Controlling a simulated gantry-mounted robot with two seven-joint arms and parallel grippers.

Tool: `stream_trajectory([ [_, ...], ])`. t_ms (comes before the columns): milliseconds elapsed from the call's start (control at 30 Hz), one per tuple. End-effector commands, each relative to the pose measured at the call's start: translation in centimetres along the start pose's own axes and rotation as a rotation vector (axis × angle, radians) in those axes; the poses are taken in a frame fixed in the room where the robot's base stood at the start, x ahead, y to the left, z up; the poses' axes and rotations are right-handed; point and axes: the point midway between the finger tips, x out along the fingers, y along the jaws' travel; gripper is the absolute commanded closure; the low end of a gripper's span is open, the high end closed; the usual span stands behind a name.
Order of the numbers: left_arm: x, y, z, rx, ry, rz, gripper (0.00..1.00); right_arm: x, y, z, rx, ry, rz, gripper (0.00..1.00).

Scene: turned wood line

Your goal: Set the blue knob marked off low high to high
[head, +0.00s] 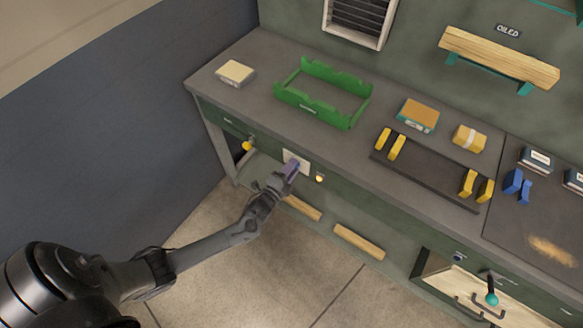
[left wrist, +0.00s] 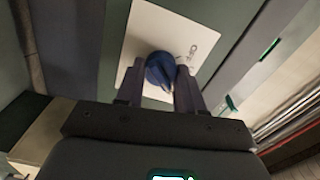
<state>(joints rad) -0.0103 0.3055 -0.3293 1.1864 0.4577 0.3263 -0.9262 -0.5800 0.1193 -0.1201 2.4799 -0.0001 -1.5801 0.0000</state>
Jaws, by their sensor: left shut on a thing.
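The blue knob (left wrist: 160,68) sits on a pale plate (left wrist: 190,30) on the bench front. In the left wrist view my left gripper (left wrist: 160,85) has its two fingers on either side of the knob, shut on it. In the head view the plate (head: 303,162) shows behind my left gripper (head: 291,167), which hides the knob. Which mark the knob points to cannot be told. My right gripper is not in view.
A yellow knob (head: 247,145) and a small yellow round part (head: 319,178) are on the bench front, either side of the plate. A green tray frame (head: 330,112) stands on the bench top (head: 230,100). An open drawer (head: 450,278) juts out at lower right.

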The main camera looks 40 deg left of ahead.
Motion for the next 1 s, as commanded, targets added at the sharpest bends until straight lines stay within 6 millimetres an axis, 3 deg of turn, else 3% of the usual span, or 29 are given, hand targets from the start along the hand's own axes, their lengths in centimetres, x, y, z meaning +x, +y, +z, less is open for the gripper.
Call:
stream_trajectory([
  [700,0.03,0.0,0.01,0.079,0.0,-0.001,0.93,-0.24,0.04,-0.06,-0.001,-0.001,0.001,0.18],
  [733,0.03,0.0,0.01,0.079,0.0,-0.001,0.6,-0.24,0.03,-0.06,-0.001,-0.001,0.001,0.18],
  [867,0.02,0.01,0.01,0.078,0.0,0.0,0.4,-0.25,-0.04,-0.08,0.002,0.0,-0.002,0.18],
  [1000,0.02,0.01,0.01,0.078,0.0,0.0,0.37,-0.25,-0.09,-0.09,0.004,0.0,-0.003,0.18],
])
